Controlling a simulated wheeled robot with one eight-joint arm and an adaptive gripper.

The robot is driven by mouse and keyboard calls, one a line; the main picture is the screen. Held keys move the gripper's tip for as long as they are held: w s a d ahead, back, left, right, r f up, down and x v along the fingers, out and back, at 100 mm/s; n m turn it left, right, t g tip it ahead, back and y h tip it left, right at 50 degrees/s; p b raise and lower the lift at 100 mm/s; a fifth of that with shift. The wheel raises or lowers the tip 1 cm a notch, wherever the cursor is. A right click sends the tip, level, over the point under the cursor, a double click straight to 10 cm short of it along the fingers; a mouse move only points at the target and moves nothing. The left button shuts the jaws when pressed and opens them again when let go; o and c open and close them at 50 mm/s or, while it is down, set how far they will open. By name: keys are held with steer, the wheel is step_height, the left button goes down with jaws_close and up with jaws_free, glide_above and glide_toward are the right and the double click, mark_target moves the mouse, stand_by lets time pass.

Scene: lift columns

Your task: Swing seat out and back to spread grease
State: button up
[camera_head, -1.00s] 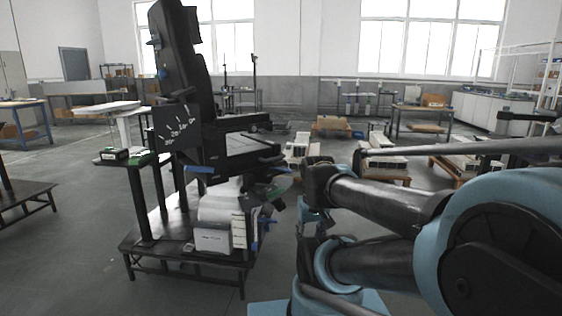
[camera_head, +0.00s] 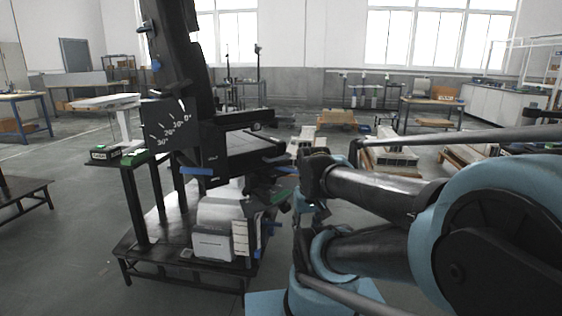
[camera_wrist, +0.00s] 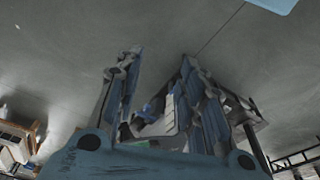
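A black seat stands on a dark stand in the head view, left of centre. Its tall backrest (camera_head: 180,60) rises past the top edge, and its cushion (camera_head: 240,148) points right. A black angle plate (camera_head: 168,127) with white degree marks is beside the seat. A blue part (camera_head: 196,171) shows at the seat's lower front edge. My gripper (camera_wrist: 160,58) is open in the wrist view, with nothing held between its fingers. The stand, with a white box, shows beyond the fingers in that view. In the head view my arm hides or blurs the gripper tip against the stand.
The stand's low base (camera_head: 150,252) holds a white box (camera_head: 213,240). A small side shelf (camera_head: 128,160) carries a black and green box (camera_head: 105,152). Another low dark table (camera_head: 22,192) is at far left. Pallets with white parts (camera_head: 392,158) stand behind my arm. Floor at lower left is clear.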

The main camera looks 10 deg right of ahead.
steer(key=w+a+r+m+t+y, duration=0.2)
steer(key=w+a+r+m+y, duration=0.15)
steer(key=w, duration=0.75)
steer(key=m+t+y, duration=0.4)
steer(key=m+t, duration=0.5)
glide_toward(283, 158)
steer(key=x, duration=1.1)
steer(key=shift+f, duration=0.1)
jaws_close()
